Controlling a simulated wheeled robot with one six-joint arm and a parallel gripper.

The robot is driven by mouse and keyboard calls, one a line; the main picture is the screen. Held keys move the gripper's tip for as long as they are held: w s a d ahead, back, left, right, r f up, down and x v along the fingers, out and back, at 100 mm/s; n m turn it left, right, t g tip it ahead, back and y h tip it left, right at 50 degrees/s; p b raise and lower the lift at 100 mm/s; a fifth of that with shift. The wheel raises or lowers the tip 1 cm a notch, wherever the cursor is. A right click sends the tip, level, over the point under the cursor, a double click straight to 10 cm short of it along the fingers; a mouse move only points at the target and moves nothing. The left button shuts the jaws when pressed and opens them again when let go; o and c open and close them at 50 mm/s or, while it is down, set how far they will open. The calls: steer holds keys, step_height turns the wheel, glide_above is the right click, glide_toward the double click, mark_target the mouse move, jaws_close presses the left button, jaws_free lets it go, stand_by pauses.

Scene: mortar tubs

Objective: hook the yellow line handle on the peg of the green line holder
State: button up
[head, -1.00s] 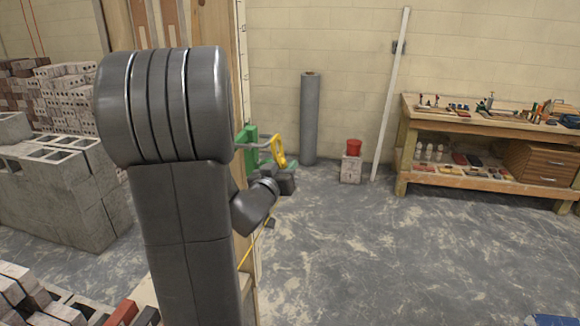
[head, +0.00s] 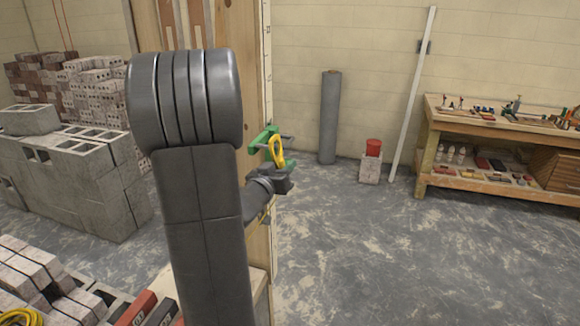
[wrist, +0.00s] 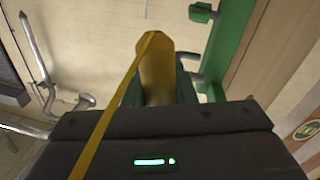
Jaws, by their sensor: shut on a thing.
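In the wrist view the handle (wrist: 157,72) is upright at the centre, with a yellow line (wrist: 112,98) running down to the left. The green line holder (head: 262,138) is fixed on the edge of the wooden wall frame; in the head view the handle overlaps its right side. In the wrist view the holder (wrist: 233,48) is to the right, with a grey peg (wrist: 190,56) close beside the handle. I cannot tell whether the peg is inside the loop.
The wooden frame (head: 258,90) stands left of the gripper, partly hidden by my arm. A workbench (head: 500,150) is at right, brick stacks at left. The floor at right is clear.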

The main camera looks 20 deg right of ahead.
steer(key=shift+w+a+f, duration=0.35)
steer(key=shift+w+a, duration=0.1)
steer(key=shift+a, duration=0.2)
steer(key=shift+w+a+f, duration=0.35)
steer(key=shift+w+a, duration=0.05)
steer(key=shift+a, duration=0.2)
steer(key=o, duration=1.6)
steer(key=o, duration=0.6)
steer(key=shift+a, duration=0.1)
